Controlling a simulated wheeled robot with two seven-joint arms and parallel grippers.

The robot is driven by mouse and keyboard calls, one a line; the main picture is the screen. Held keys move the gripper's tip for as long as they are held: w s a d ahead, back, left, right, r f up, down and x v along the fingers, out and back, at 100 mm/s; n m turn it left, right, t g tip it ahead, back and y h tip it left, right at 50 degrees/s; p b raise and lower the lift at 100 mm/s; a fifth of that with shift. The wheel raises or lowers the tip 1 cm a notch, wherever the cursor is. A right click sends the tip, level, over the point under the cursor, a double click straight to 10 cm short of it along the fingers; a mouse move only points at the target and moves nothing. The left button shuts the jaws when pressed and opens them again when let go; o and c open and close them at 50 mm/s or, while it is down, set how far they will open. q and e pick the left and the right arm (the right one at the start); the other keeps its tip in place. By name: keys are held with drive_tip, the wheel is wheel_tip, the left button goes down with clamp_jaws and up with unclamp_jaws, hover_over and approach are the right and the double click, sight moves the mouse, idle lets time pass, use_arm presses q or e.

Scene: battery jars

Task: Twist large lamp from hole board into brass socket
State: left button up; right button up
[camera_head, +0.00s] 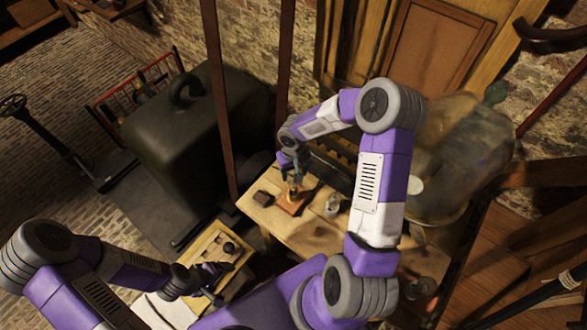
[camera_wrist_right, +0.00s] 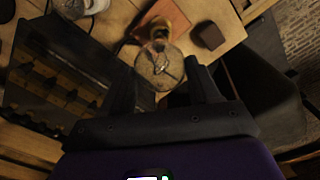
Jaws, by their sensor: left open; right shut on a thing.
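The large lamp (camera_wrist_right: 160,68) is a clear round glass bulb between the two dark fingers of my right gripper (camera_wrist_right: 158,72) in the right wrist view. My right gripper is shut on it. The brass socket (camera_wrist_right: 165,22) stands on an orange-brown base (camera_wrist_right: 151,10) at the lamp's far end; I cannot tell whether the lamp is seated in it. In the head view, my right gripper (camera_head: 292,178) is directly above the socket's base (camera_head: 293,205). My left gripper (camera_head: 212,279) is open beside the wooden hole board (camera_head: 210,243), which has dark round things on it.
The wooden table (camera_head: 270,222) also holds a small dark block (camera_head: 263,198) left of the base and a glass jar (camera_head: 332,205) to its right. A dark slotted rack (camera_wrist_right: 55,85) lies close to my right gripper. A vertical rusty post (camera_head: 217,100) stands behind the table.

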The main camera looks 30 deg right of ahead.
drive_tip(key=shift+f+b, duration=0.35)
drive_tip(key=shift+f, duration=0.6)
drive_tip(key=shift+b, duration=0.35)
drive_tip(key=shift+f, duration=0.1)
drive_tip(key=shift+f+b, duration=0.25)
drive_tip(key=shift+b, duration=0.25)
drive_tip(key=shift+f+b, duration=0.7)
drive_tip(key=shift+b, duration=0.2)
drive_tip(key=shift+f+b, duration=0.15)
drive_tip(key=shift+b, duration=0.25)
idle(0.5)
idle(0.3)
